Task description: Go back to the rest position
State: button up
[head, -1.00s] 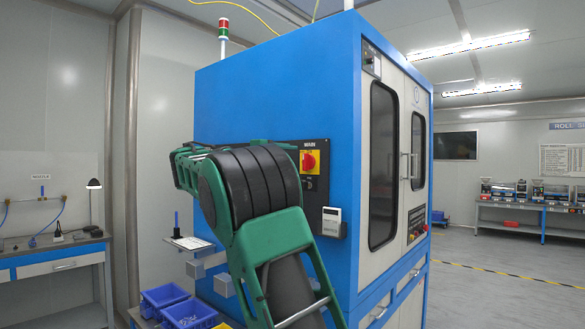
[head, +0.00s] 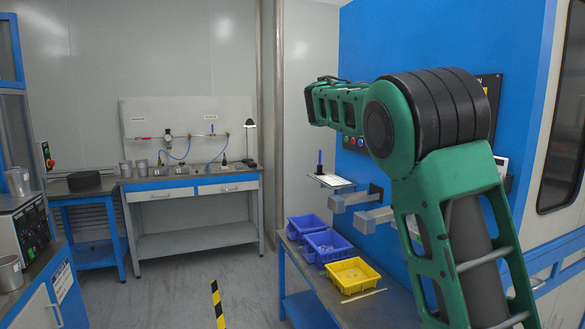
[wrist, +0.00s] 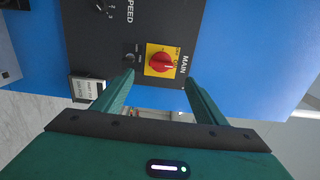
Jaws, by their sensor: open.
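My gripper (wrist: 159,82) is open and empty in the wrist view, its two green fingers apart. Between and beyond them is a red rotary switch on a yellow plate (wrist: 163,60), marked MAIN, on a dark panel (wrist: 115,30) of the blue machine. I cannot tell the distance to it. In the head view my green arm is bent in front of the blue machine (head: 400,35), its forearm reaching left. My gripper cannot be made out in the head view, and the arm hides much of the panel.
Right beside the arm, a bench (head: 395,304) carries two blue bins (head: 325,245) and a yellow bin (head: 352,275). A small shelf with a blue pen-like item (head: 319,160) juts from the machine. A workbench (head: 190,188) stands at the back wall.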

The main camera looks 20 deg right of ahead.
jog(key=s+d+f+n+y, duration=0.1)
jog(key=s+f+n+y, duration=0.25)
jog(key=f, duration=0.45)
jog(key=s+d+f+n+t+y, duration=0.1)
jog(key=s+d+f+n+y, duration=0.1)
jog(key=s+f+n, duration=0.4)
jog(key=s+d+f+n+y, duration=0.1)
jog(key=f+n+y, duration=0.2)
jog(key=f, duration=0.6)
jog(key=s+a+f+n+g+y, duration=0.2)
jog(key=s+a+f+n+y, duration=0.7)
jog(key=s+a+f+n, duration=0.7)
jog(key=s+a+f, duration=0.5)
jog(key=s+a, duration=0.2)
jog(key=s, duration=0.2)
jog(key=shift+s+a+f+g+y, duration=0.15)
jog(key=shift+s+a+g+y, duration=0.1)
jog(key=shift+s+g+y, duration=0.1)
